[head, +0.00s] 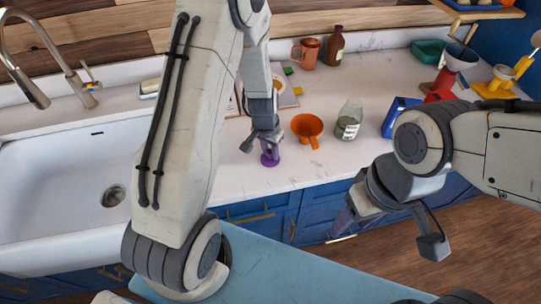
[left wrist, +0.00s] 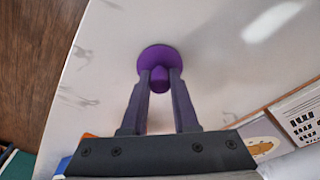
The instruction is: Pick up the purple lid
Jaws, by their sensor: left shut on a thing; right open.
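The purple lid (head: 270,158) is at the counter, below my left gripper (head: 266,146) in the head view. In the left wrist view the lid (left wrist: 156,57) shows as a round purple disc with a knob, and the two fingers of my left gripper (left wrist: 160,82) are shut on the knob. I cannot tell whether the lid touches the counter or is slightly above it. My right gripper (head: 388,230) is open and empty, out in front of the counter over the floor.
An orange funnel-like scoop (head: 307,127) and a glass jar (head: 348,120) stand right of the lid. A blue box (head: 397,116) is farther right. A mug (head: 306,53) and brown bottle (head: 334,46) stand at the back. The sink (head: 60,185) is at left.

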